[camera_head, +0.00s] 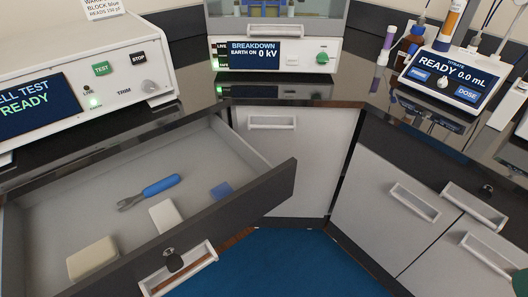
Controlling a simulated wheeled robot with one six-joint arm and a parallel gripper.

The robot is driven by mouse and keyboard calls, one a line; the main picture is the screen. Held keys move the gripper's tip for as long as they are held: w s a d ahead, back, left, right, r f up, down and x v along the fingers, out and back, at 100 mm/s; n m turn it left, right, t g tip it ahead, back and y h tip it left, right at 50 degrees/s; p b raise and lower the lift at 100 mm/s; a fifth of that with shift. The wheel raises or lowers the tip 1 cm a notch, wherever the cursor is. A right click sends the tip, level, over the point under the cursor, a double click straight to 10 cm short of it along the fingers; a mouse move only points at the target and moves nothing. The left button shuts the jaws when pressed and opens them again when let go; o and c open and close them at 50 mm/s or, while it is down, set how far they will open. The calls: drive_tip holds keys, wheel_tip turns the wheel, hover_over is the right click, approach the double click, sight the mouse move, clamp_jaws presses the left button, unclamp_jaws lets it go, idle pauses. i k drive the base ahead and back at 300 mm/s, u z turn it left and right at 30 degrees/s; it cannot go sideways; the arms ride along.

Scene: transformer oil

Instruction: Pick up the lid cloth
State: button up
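No thing is plainly recognisable as the lid cloth. A small flat blue piece (221,190) lies in the open drawer (95,180), near its right front corner. It looks like it could be folded cloth, but it is too small to tell. My gripper is not in view.
The drawer also holds a blue-handled wrench (150,191), a white block (165,215) and a cream block (93,258). A cell tester (85,70), a breakdown tester (273,55) and a titrator (448,75) stand on the dark counter. The blue floor (285,265) ahead is clear.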

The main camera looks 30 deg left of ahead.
sight(165, 216)
drive_tip(key=u, duration=1.85)
